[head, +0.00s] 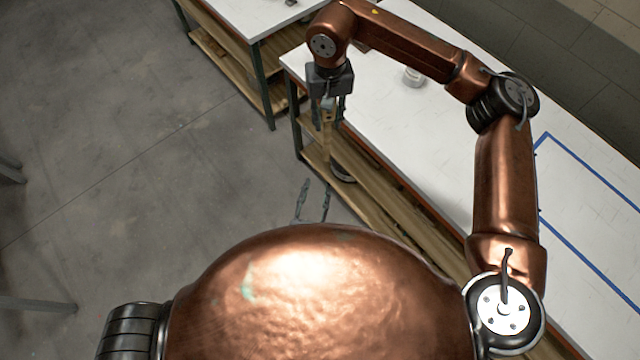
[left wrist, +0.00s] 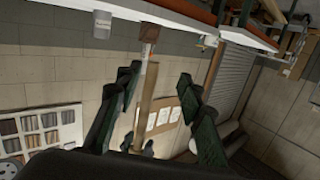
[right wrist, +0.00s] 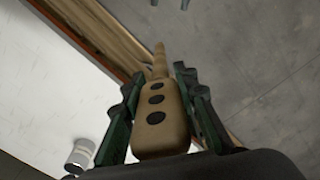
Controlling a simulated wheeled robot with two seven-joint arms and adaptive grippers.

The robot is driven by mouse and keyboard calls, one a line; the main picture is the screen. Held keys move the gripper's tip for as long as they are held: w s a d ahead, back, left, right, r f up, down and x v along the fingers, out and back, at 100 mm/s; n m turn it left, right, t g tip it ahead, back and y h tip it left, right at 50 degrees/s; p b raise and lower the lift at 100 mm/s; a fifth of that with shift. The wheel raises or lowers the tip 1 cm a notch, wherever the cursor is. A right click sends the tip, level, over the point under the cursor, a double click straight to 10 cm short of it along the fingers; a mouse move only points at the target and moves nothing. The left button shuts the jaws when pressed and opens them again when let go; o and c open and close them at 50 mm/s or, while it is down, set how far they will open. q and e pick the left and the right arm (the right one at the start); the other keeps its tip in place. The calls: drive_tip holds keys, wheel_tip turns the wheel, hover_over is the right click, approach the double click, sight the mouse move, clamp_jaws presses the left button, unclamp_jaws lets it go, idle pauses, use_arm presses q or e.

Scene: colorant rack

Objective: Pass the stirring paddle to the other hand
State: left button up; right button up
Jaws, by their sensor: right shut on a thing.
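The stirring paddle (head: 327,135) is a pale wooden stick hanging roughly upright below my right gripper (head: 326,108). In the right wrist view, my right gripper (right wrist: 158,80) is shut on its wide handle (right wrist: 160,120), which has three dark spots. My left gripper (head: 317,186) is open and empty, lower and nearer in the head view, its fingers pointing up the picture. The left wrist is hidden in the head view.
A white-topped workbench (head: 450,130) with a wooden lower shelf (head: 375,195) stands at the right. A small white can (head: 413,77) is on it, and blue tape (head: 585,253) marks an area. Another bench (head: 262,18) stands behind.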

use_arm(q)
drive_tip(key=t, duration=0.1)
approach(328, 151)
drive_tip(key=s, duration=0.1)
drive_tip(key=shift+n, duration=0.3)
drive_tip(key=x, duration=1.1)
drive_tip(key=shift+w, duration=0.35)
drive_tip(key=shift+h, duration=0.3)
clamp_jaws()
use_arm(e)
drive_tip(key=o, duration=1.2)
drive_tip(key=shift+o, duration=0.2)
